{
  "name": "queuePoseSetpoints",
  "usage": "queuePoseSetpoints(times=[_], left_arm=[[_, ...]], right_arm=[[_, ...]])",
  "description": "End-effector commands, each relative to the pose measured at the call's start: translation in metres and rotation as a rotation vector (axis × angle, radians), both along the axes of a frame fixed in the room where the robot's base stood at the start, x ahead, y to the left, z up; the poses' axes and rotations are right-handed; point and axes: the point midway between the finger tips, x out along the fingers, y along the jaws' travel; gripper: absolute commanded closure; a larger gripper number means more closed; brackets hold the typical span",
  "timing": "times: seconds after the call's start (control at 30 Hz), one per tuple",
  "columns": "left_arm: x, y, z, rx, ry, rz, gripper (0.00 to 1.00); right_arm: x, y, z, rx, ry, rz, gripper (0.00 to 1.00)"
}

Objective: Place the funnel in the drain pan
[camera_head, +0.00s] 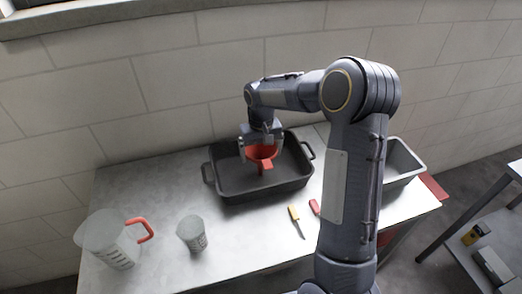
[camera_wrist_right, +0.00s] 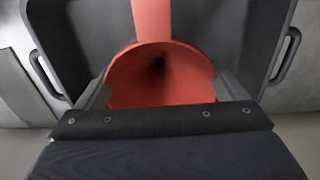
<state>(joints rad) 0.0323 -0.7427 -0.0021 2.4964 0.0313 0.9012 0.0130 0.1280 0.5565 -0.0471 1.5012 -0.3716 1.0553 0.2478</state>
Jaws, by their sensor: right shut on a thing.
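A red funnel (camera_head: 262,153) is held by my right gripper (camera_head: 261,146) over the black drain pan (camera_head: 222,184) in the head view. In the right wrist view the funnel (camera_wrist_right: 160,72) sits between the two fingers of the right gripper (camera_wrist_right: 162,90), its open mouth facing the camera. The drain pan (camera_wrist_right: 245,40) lies behind the funnel, with a handle at each side. Whether the funnel touches the pan floor I cannot tell. My left gripper is not in view.
A clear jug with a red handle (camera_head: 108,238) and a clear measuring cup (camera_head: 192,234) stand at the left on the metal table (camera_head: 150,190). A yellow-handled tool (camera_head: 295,218) and a red-handled one (camera_head: 314,207) lie before the pan. A grey bin (camera_head: 402,160) stands right, partly behind my arm.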

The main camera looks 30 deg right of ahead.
Motion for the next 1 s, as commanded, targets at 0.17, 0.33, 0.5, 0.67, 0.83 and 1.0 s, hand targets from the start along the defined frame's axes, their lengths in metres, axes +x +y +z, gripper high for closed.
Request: queuePoseSetpoints(times=[0.17, 0.33, 0.5, 0.67, 0.83, 1.0], left_arm=[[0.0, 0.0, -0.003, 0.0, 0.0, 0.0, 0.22], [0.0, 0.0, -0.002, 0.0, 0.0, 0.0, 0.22], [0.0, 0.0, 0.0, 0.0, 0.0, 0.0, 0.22], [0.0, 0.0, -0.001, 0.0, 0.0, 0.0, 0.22], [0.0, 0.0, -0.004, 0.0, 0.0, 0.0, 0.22], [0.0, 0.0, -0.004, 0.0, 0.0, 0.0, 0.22]], right_arm=[[0.0, 0.0, -0.004, 0.0, 0.0, 0.0, 0.34], [0.0, 0.0, -0.002, 0.0, 0.0, 0.0, 0.0], [0.0, 0.0, 0.0, 0.0, -0.001, 0.0, 0.0], [0.002, 0.0, 0.016, 0.0, -0.005, 0.0, 0.0], [0.002, 0.0, 0.052, -0.001, -0.007, 0.0, 0.0], [0.001, 0.0, 0.088, 0.0, -0.006, -0.001, 0.0]])
